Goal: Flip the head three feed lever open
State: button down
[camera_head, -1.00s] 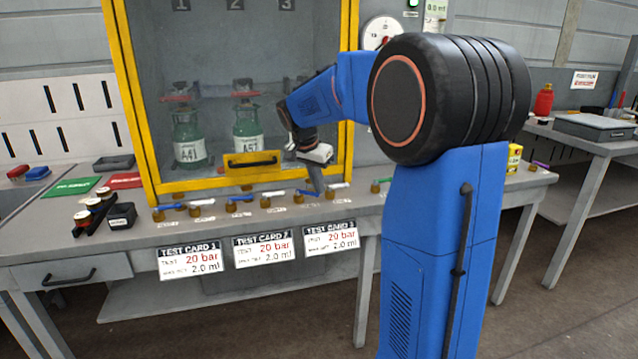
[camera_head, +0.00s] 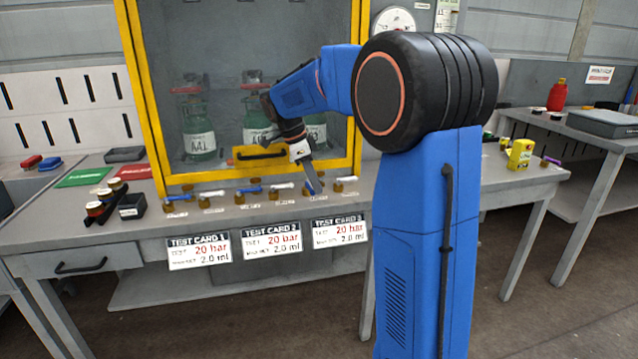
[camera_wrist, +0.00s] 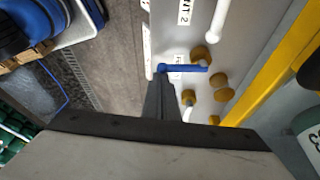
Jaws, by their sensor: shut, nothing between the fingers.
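The blue lever (camera_wrist: 183,68) nearest my gripper, the third blue one from the left along the bench, sits on a brass valve. In the wrist view it points from the valve toward the bench's front edge. My gripper (camera_wrist: 160,82) is shut and empty, with its fingertips at the lever's free end, seemingly touching it. In the head view my gripper (camera_head: 314,186) reaches down to the valve row above the third test card; the lever is mostly hidden by the fingers there.
A white lever (camera_wrist: 218,20) lies beyond the blue one in the wrist view. More brass valves stand close beside the fingers. The yellow-framed cabinet (camera_head: 262,180) with green bottles rises behind the row. The test cards (camera_head: 270,243) hang at the bench front.

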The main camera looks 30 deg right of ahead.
jog(key=shift+a, duration=0.25)
dwell(0.3)
